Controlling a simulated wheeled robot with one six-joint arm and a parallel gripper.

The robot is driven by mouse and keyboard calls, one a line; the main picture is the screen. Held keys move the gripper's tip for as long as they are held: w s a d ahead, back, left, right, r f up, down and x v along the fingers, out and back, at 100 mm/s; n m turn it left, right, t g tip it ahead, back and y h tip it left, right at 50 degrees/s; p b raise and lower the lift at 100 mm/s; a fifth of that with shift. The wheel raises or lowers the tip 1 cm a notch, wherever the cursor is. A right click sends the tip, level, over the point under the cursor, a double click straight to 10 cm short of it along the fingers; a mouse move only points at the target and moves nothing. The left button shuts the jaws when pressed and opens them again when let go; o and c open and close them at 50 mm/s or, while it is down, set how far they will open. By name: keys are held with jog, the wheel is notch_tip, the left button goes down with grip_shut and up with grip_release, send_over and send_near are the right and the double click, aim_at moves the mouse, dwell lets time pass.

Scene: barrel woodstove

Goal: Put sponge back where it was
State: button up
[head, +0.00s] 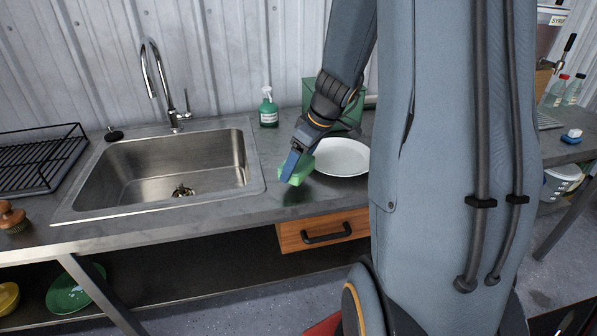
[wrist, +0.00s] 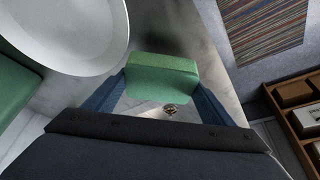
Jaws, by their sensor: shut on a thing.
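The green sponge (head: 297,170) is in my gripper (head: 293,165), above the counter between the sink and the white plate. In the wrist view the sponge (wrist: 162,78) sits between the two blue fingers of my gripper (wrist: 163,90), which are shut on it. Whether the sponge touches the counter I cannot tell. The metal sink (head: 160,172) is to the left of the gripper, with its basin empty apart from the drain. The grey counter (head: 235,208) is bare in front of the sponge.
The white plate (head: 342,157) lies close to the right of my gripper. A black dish rack (head: 38,160) and a brush (head: 11,217) are at the left. A wooden drawer (head: 322,232) is below the counter.

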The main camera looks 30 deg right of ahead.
jog(key=shift+f, duration=1.65)
jog(key=shift+f, duration=0.1)
jog(key=o, duration=0.6)
jog(key=shift+o, duration=0.3)
jog(key=shift+d+r, duration=0.1)
jog(key=shift+r, duration=0.35)
jog(key=b+v, duration=0.2)
jog(key=v, duration=0.9)
jog(key=s+a+f+m+g+h, duration=0.1)
jog(key=s+a+f+m, duration=0.2)
jog(key=a, duration=0.5)
jog(key=s+a+f+m+g+h, duration=0.1)
jog(key=s+a+f+m+g, duration=0.1)
jog(key=s+a+f, duration=0.4)
jog(key=shift+s+a+m, duration=0.4)
jog(key=shift+s+a, duration=0.8)
jog(key=shift+a, duration=0.5)
